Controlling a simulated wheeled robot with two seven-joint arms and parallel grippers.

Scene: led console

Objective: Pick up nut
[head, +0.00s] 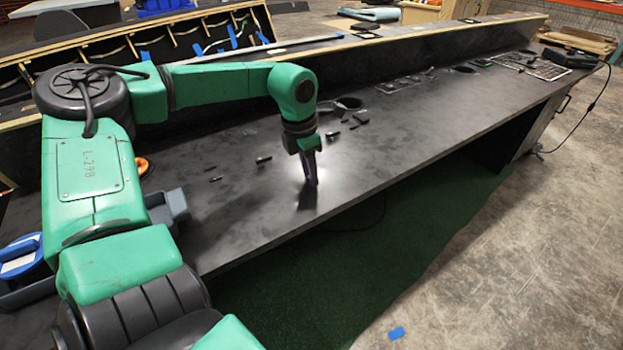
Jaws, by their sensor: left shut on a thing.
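My left gripper (311,170) points down at the black tabletop (400,140), close to its front edge, with a bright patch of light beside its fingers. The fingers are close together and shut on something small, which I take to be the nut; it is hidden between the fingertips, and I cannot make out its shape. My right gripper is not in view.
Several small dark parts (263,160) lie on the table left of and behind the gripper. A dark round piece (350,104) sits behind it. Grey bins (168,206) stand at the left. A raised ledge (420,50) runs along the back.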

